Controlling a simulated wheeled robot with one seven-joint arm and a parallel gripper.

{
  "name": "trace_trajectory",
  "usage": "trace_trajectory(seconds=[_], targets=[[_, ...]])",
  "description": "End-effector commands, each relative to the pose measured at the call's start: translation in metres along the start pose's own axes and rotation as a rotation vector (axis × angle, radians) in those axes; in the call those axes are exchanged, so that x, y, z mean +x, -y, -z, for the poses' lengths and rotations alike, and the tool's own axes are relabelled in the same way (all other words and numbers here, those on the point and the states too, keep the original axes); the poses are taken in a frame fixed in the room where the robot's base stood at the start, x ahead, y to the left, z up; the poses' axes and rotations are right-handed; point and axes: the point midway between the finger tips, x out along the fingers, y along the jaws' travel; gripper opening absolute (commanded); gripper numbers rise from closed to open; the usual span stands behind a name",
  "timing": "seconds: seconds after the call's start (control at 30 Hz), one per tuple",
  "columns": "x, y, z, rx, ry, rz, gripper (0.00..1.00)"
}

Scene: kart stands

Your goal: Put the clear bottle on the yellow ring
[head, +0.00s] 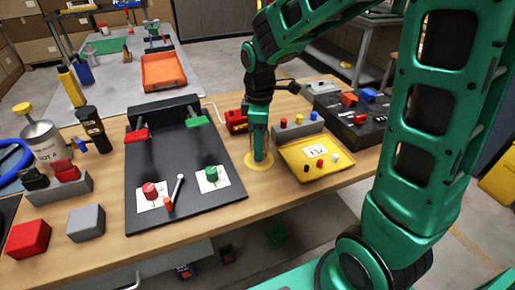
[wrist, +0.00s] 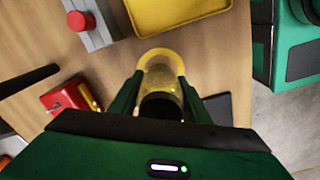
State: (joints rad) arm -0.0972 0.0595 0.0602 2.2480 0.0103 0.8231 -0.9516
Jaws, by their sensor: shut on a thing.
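The yellow ring (head: 248,163) lies on the wooden table just right of the black board, and it also shows in the wrist view (wrist: 160,53). My gripper (head: 260,154) points down over the ring. In the wrist view, my gripper (wrist: 160,84) is shut on the clear bottle (wrist: 160,76), with a finger on each side and its dark top facing the camera. The bottle looks upright and overlaps the ring from above. In the head view the gripper mostly hides the bottle. I cannot tell whether its base touches the table.
A yellow tray (head: 341,167) with small pegs sits close right of the ring. A grey block with coloured buttons (head: 313,129) and a red object (head: 236,122) stand behind. The black board (head: 170,205) lies left. Bare wood lies in front of the tray.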

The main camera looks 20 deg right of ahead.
Motion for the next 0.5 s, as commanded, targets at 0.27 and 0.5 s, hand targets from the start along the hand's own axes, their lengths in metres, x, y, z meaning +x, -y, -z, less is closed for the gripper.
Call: trace_trajectory(seconds=[0.27,0.5], targets=[[0.019,0.000,0.000,0.000,0.000,0.000,0.21],[0.020,0.000,0.000,0.001,0.000,0.001,0.21]])
